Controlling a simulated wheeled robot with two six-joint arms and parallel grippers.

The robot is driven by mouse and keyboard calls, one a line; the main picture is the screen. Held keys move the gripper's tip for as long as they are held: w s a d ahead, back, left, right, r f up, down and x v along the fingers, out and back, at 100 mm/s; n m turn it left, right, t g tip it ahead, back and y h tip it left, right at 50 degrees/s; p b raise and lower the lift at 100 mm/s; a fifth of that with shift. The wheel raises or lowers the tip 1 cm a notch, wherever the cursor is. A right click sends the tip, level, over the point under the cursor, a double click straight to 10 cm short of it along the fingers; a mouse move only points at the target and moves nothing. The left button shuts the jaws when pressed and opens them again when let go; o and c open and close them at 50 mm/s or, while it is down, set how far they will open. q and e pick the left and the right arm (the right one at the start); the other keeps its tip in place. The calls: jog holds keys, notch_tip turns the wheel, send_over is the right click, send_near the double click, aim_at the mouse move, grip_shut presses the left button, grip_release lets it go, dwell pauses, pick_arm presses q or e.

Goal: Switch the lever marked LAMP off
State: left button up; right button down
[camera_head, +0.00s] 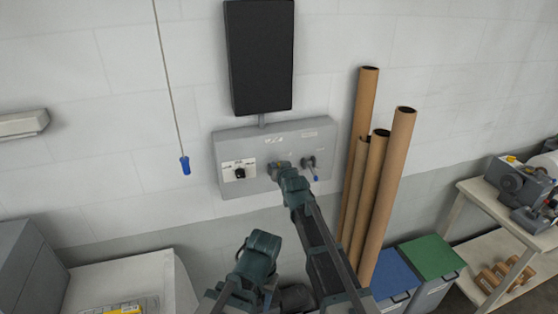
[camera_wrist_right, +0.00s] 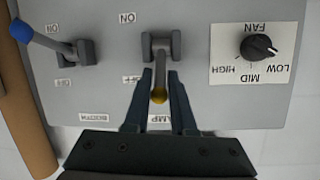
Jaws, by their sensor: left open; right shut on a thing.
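The lever with the yellow tip (camera_wrist_right: 158,92) stands on the grey panel (camera_wrist_right: 205,104), beside a label reading "AMP" (camera_wrist_right: 161,119), its first letter hidden. My right gripper (camera_wrist_right: 160,80) is shut on this lever, a finger on each side. Its tip lies toward the OFF label (camera_wrist_right: 132,79), away from the ON label (camera_wrist_right: 127,17); the wrist view is upside down. In the head view my right gripper (camera_head: 281,166) covers most of this lever. My left gripper (camera_head: 262,243) is open, lower down and away from the panel; its fingertips are not clear.
A blue-tipped lever (camera_wrist_right: 40,36) and a FAN knob (camera_wrist_right: 256,47) flank the held lever. A black screen (camera_head: 260,55) hangs above the panel. Cardboard tubes (camera_head: 388,180) stand close on the right. A pull cord with a blue handle (camera_head: 185,165) hangs on the left.

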jog(key=shift+w+a+r+g+h+p, duration=0.1)
jog(key=shift+w+r+g+h+p, duration=0.4)
jog(key=shift+p, duration=0.75)
pick_arm(q)
jog(key=shift+r+p, duration=0.45)
jog(key=shift+r, duration=1.8)
pick_arm(e)
jog(key=shift+f+g, duration=0.1)
jog(key=shift+g, duration=0.4)
jog(key=shift+s, duration=0.1)
jog(key=c, duration=0.8)
grip_release()
jog(key=shift+o, duration=0.2)
pick_arm(q)
jog(key=shift+r, duration=0.1)
pick_arm(e)
jog(key=shift+s, duration=0.1)
